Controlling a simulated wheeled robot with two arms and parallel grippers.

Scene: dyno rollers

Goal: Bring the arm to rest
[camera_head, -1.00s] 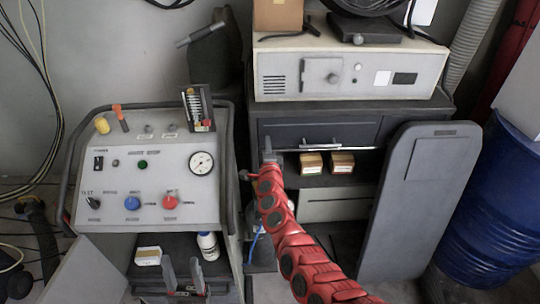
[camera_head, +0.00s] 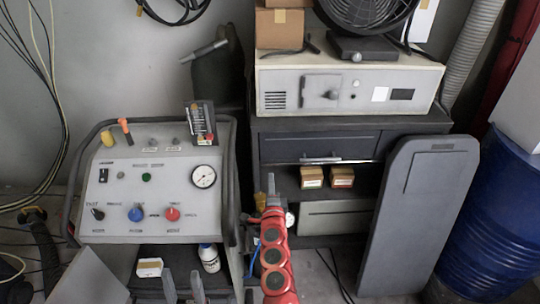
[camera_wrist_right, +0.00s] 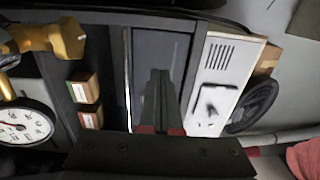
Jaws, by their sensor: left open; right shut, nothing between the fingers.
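My right arm, red, comes up from the bottom middle of the head view. Its gripper (camera_head: 271,184) is just in front of the dark cabinet (camera_head: 285,146), left of two small boxes. In the right wrist view the fingers of that gripper (camera_wrist_right: 160,88) are together with nothing between them, pointing toward the cabinet's drawer front. My left gripper (camera_head: 184,288) shows only as two spread fingertips at the bottom edge of the head view, in front of the control console's lower shelf. It is open and empty.
The control console (camera_head: 120,225) with knobs and a gauge (camera_head: 203,177) stands left. A white instrument box (camera_head: 350,113) and a fan (camera_head: 366,10) top the cabinet. A grey panel (camera_head: 425,215) leans at right, beside a blue barrel (camera_head: 495,215).

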